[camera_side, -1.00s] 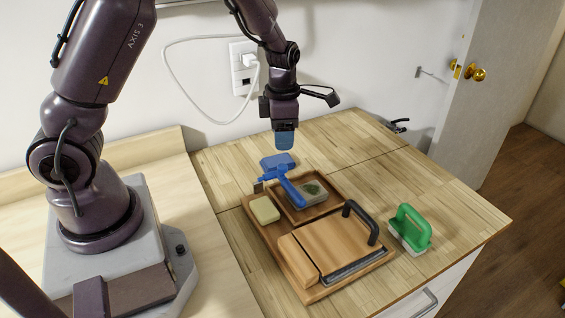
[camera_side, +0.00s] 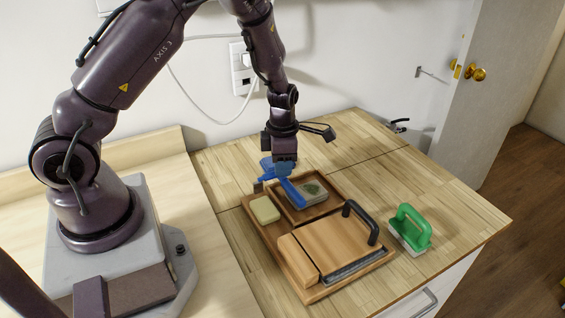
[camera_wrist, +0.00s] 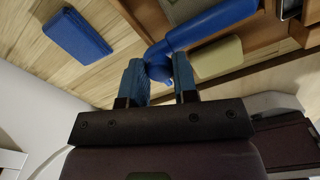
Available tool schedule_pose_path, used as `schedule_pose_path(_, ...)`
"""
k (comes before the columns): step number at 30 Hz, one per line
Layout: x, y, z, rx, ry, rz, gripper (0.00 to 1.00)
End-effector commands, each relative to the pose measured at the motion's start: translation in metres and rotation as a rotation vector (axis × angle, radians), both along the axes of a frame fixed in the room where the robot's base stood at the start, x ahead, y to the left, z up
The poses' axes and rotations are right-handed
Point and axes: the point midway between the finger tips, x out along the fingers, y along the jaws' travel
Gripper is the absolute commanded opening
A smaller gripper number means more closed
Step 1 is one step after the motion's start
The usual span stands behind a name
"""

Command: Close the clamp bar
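No part is clearly recognisable as the clamp bar. A wooden tray (camera_side: 300,285) lies on the counter with a flat board (camera_side: 330,243), a black arched handle (camera_side: 362,222) and a grey strip (camera_side: 357,268) along its front edge. A blue-handled tool (camera_side: 291,192) rests across the tray's back left side. My gripper (camera_side: 284,169) points down over the tool's back end. In the wrist view, my gripper (camera_wrist: 160,78) has its blue fingertips apart, with the rounded end of the blue handle (camera_wrist: 210,25) between or just beyond them. Contact cannot be told.
A blue block (camera_wrist: 75,34) lies on the wood behind the tool. A yellow sponge (camera_side: 264,209) and a greenish pad (camera_side: 312,190) are in the tray. A green-handled brush (camera_side: 409,230) stands to the right. The counter's back right is mostly clear.

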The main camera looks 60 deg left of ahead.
Motion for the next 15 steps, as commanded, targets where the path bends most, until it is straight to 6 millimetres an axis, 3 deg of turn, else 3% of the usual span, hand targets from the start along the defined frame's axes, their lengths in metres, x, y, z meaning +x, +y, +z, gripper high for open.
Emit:
schedule_pose_path(1,0.0000,0.0000,0.0002,0.000,0.000,0.000,0.06)
schedule_pose_path(2,0.0000,0.0000,0.0002,0.000,0.000,0.000,0.00)
schedule_pose_path(15,-0.0017,0.0001,0.0021,0.001,-0.034,-0.001,0.00)
